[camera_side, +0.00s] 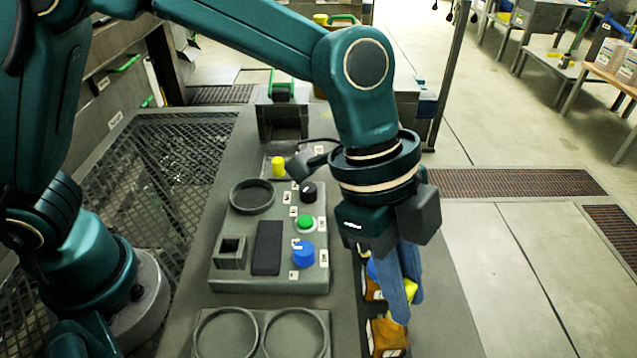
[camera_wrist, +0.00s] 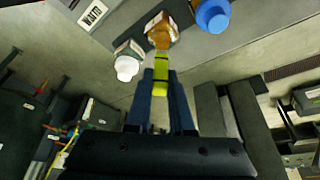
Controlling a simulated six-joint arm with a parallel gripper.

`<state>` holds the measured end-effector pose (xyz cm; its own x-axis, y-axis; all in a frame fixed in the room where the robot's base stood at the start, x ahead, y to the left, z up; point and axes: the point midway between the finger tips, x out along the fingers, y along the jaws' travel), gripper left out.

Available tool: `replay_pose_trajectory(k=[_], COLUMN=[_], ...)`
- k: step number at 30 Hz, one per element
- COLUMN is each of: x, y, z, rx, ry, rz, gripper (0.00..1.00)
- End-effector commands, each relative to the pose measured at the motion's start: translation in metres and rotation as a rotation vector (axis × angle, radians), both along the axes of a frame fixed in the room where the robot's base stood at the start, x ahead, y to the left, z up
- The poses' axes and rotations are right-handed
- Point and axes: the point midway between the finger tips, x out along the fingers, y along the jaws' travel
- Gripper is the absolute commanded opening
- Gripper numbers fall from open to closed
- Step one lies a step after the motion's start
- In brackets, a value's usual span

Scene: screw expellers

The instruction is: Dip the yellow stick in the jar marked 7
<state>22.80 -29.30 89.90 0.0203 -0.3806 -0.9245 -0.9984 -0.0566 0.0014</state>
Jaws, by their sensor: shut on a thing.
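My gripper (camera_side: 404,295) is shut on the yellow stick (camera_side: 411,289), above the row of jars at the right edge of the bench. In the wrist view the yellow stick (camera_wrist: 161,72), with dark bands, stands between the blue fingers. Its far end overlaps an amber jar (camera_wrist: 160,28); I cannot tell whether the tip is inside it. A white-capped jar (camera_wrist: 127,62) and a blue-capped jar (camera_wrist: 213,15) flank it. In the side view, amber jars (camera_side: 388,339) are partly hidden behind my fingers. No number 7 is readable.
A grey control panel (camera_side: 225,271) with a black knob (camera_side: 308,191), a green button (camera_side: 305,222) and a blue knob (camera_side: 303,254) lies left of the jars. A yellow knob (camera_side: 278,166) is behind it. Two round holders (camera_side: 262,318) are in front. Open floor lies right.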

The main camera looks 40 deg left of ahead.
Motion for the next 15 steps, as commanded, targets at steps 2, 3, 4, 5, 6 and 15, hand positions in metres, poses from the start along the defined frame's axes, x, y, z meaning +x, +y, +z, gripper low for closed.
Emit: replay_pose_trajectory(k=[2,3,4,5,6,15], x=[0.000,0.000,0.000,0.000,0.000,0.001], y=[0.000,0.000,0.000,0.000,0.000,-0.001], z=[0.000,0.000,0.000,0.000,0.000,0.014], rx=[0.000,0.000,0.000,0.000,0.000,-0.003], ry=[0.000,0.000,0.000,0.000,0.000,-0.003], rz=[0.000,0.000,0.000,0.000,0.000,-0.001], gripper=[0.00,0.00,0.00,0.00,0.00,0.00])
